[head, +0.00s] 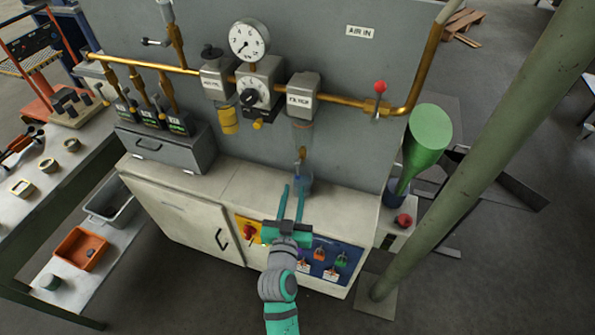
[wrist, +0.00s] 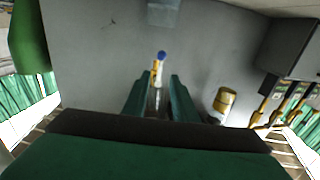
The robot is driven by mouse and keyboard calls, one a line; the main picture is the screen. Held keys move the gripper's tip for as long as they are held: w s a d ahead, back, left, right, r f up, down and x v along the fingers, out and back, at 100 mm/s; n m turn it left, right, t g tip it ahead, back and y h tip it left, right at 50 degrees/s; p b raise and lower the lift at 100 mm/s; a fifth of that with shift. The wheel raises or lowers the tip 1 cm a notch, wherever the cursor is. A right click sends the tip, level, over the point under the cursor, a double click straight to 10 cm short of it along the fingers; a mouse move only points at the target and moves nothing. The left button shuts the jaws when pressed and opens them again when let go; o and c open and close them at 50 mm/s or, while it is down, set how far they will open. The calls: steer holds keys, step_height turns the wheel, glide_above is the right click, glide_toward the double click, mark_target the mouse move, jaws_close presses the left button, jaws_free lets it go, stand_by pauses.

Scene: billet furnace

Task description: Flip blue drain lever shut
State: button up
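The blue-tipped drain lever (wrist: 161,55) shows in the wrist view, on a small brass valve (wrist: 157,73) ahead of my gripper's fingertips. The brass valve also shows in the head view (head: 301,154), hanging below the filter unit (head: 303,97). The lever is too small to make out there. My gripper (head: 293,187) is open, with its two teal fingers apart and nothing between them that I can see held. In the wrist view the fingertips (wrist: 160,82) lie to either side of the valve's line. I cannot tell whether they touch it.
A bluish cup (head: 304,183) stands on the cabinet top below the valve. A green cone (head: 427,140) and a slanted green pole (head: 480,160) are to the right. The lubricator's yellow bowl (head: 229,121) hangs left of the filter. A control panel (head: 330,257) is on the cabinet front.

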mark_target(298, 172)
steer(key=w, duration=0.6)
steer(key=w+d, duration=0.1)
steer(key=w, duration=0.2)
steer(key=shift+c, duration=0.5)
jaws_close()
